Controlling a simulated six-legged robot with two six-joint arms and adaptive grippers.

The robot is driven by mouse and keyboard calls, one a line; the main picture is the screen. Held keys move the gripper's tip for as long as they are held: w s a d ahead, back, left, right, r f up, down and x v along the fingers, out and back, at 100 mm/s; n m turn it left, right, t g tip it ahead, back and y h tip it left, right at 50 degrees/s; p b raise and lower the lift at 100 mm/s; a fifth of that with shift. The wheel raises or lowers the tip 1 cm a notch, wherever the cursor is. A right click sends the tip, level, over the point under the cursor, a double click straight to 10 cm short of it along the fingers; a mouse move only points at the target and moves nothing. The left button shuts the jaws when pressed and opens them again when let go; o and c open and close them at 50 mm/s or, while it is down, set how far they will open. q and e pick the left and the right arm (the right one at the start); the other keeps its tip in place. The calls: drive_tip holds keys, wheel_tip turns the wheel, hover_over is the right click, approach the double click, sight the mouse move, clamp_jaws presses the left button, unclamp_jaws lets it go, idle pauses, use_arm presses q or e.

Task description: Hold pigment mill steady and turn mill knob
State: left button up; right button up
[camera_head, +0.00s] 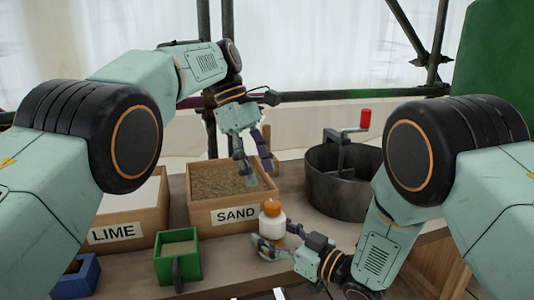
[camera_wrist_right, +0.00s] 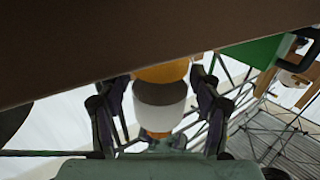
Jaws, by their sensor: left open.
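The pigment mill (camera_head: 272,223) is a small white body with an orange mill knob (camera_head: 272,208) on top. It stands upright near the bench's front edge, before the sand box. My left gripper (camera_head: 246,170) is open and empty, pointing down over the sand box, above and left of the mill.
The sand box (camera_head: 203,216) stands behind the mill, and the lime box (camera_head: 150,222) is left of it. A green box (camera_head: 190,265) and a blue box (camera_head: 78,284) are in front. A dark round pot (camera_head: 335,197) with a red-handled crank (camera_head: 365,119) stands to the right.

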drive_tip(key=shift+o, duration=1.1)
drive_tip(key=v, duration=1.2)
drive_tip(key=x, duration=1.2)
drive_tip(key=shift+a, duration=0.15)
use_arm(q)
drive_tip(key=shift+d+f, duration=0.3)
drive_tip(key=shift+f, duration=0.15)
use_arm(e)
drive_tip(key=shift+d, duration=0.2)
use_arm(q)
drive_tip(key=shift+a, duration=0.1)
